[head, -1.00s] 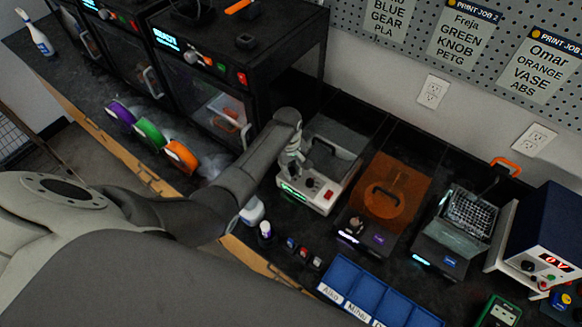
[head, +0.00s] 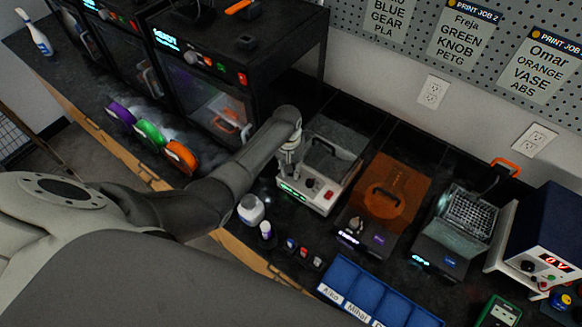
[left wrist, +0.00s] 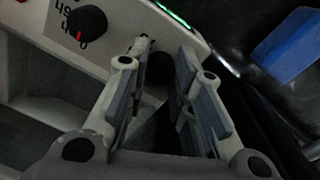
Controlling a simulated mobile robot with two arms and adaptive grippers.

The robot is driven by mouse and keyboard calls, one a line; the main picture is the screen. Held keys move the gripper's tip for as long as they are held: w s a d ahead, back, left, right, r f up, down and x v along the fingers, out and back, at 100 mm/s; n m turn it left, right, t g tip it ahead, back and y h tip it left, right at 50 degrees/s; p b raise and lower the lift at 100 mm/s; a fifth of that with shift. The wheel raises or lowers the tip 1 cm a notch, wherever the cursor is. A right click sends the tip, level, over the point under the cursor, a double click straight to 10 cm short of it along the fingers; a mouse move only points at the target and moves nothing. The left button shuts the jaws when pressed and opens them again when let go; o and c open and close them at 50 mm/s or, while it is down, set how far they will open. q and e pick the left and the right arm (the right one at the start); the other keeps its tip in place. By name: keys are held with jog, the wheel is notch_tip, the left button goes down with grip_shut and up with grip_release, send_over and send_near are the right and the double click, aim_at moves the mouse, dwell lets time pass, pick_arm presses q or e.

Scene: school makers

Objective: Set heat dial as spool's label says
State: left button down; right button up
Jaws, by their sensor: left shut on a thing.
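My left gripper (head: 287,166) is at the left end of the front panel of a white machine (head: 318,203) with a green display and a red switch. In the left wrist view, its fingers (left wrist: 158,92) straddle a small dark knob (left wrist: 160,69) on the pale panel and are shut on it, though the contact is partly hidden. Beside it is a black dial (left wrist: 87,25) with a red pointer and partly visible numbers. Purple (head: 121,116), green (head: 150,134) and orange spools (head: 181,157) stand at left; their labels cannot be read. My right gripper is out of view.
A black printer (head: 215,75) stands behind the spools. A white jar (head: 251,209) and a small bottle (head: 265,230) stand near the counter's front edge. An orange-covered machine (head: 395,190), a basket machine (head: 465,220) and blue bins (head: 365,290) are to the right.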

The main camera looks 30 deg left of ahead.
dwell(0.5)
pick_arm(q)
jog(key=c, duration=1.2)
grip_release()
jog(key=shift+r, duration=0.2)
notch_tip(320, 180, up, 12)
jog(key=shift+a+f, duration=0.25)
jog(key=shift+s, duration=0.1)
